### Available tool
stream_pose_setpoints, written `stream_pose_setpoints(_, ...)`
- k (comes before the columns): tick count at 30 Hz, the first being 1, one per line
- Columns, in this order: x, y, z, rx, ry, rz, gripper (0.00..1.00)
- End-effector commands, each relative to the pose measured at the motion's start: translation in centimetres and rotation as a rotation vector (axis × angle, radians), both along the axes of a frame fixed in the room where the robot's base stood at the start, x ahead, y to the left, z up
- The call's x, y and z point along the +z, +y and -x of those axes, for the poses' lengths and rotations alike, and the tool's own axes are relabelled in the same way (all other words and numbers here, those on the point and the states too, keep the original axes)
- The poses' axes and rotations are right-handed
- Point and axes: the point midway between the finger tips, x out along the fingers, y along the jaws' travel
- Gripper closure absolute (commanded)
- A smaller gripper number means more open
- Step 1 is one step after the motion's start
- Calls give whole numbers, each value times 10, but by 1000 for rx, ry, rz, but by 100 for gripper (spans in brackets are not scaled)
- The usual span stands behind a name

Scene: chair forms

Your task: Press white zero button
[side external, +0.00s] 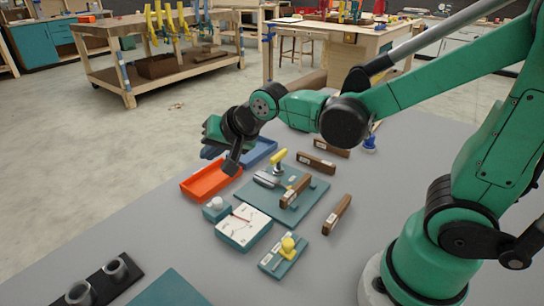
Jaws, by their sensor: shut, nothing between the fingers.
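The white button (217,203) is a small rounded knob on a teal block, at the left corner of a teal gauge box (243,228) with a white dial face and dark markings. My gripper (231,167) is shut and empty. It points down above the orange tray area, up and slightly right of the white button in the side view, and looks apart from it. The exact height above the table is hard to tell.
An orange tray (198,190) and a blue tray (267,150) lie near my gripper. A teal board (306,212) with a clamp and wooden pieces sits to the right. A yellow knob (289,243) stands on another teal block. A black holder with grey cups (117,268) is at front left.

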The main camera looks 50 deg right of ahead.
Motion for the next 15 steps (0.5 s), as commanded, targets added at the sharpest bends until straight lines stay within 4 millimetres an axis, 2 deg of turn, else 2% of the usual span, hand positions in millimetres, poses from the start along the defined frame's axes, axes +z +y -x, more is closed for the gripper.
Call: stream_pose_setpoints(15, -63, 0, 0, 1, 0, 1, 100)
